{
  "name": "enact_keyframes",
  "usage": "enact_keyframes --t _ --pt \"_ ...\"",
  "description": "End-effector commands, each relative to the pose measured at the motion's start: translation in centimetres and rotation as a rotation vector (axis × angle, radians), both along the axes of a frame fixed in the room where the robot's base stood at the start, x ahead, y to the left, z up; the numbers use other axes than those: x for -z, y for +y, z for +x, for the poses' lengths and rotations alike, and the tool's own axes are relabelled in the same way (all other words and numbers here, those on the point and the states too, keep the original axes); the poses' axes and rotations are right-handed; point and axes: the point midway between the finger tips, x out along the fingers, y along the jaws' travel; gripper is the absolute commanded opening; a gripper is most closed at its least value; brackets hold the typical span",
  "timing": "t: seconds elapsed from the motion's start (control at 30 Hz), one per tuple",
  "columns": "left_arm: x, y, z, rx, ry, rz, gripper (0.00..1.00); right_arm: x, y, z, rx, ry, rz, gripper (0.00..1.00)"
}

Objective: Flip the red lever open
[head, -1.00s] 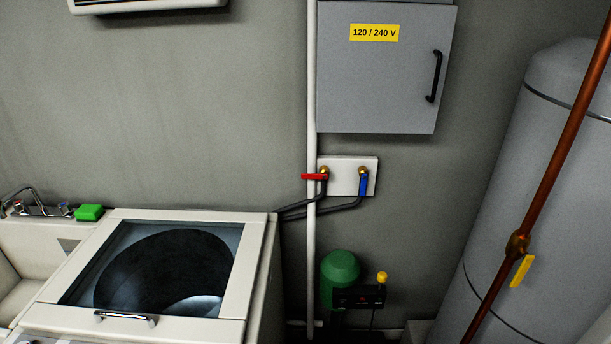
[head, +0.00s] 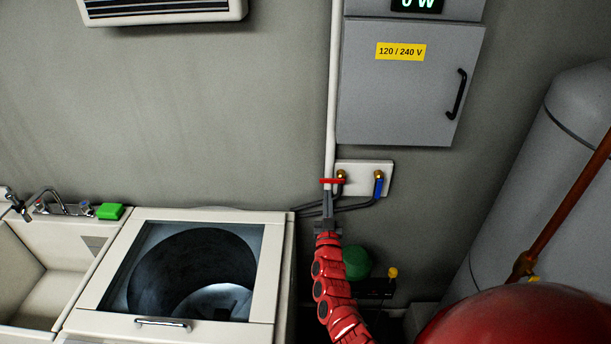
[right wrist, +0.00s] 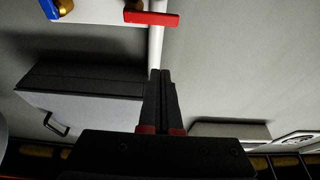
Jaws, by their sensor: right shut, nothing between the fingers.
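The red lever (head: 332,181) lies horizontal on a brass valve at the white wall plate (head: 362,166) and sticks out left, across the white pipe. Beside it on the same plate, the blue lever (head: 379,187) points down. My right gripper (head: 327,201) is shut and empty, just below the red lever in the head view. In the right wrist view the red lever (right wrist: 152,19) is at the top, and the shut fingertips (right wrist: 160,73) point toward it with a visible gap in the picture. Whether they touch it cannot be told from the head view. My left gripper is not in view.
A white vertical pipe (head: 332,90) runs behind the lever's end. A grey electrical box (head: 405,100) hangs above. A washer (head: 270,260) stands left, a grey tank (head: 570,150) and copper pipe (head: 575,205) right. Dark hoses (head: 308,208) run below the valves.

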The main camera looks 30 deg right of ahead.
Motion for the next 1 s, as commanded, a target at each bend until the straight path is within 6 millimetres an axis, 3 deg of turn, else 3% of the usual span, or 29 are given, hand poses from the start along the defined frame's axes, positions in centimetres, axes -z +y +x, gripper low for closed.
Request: enact_keyframes --t 0.37,1.0 --pt "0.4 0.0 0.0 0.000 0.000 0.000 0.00 -0.2 -0.2 0.6 -0.001 -0.005 -0.002 0.00" --pt "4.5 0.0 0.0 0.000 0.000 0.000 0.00 -3.0 -4.9 7.7 0.003 -0.007 0.002 0.00"
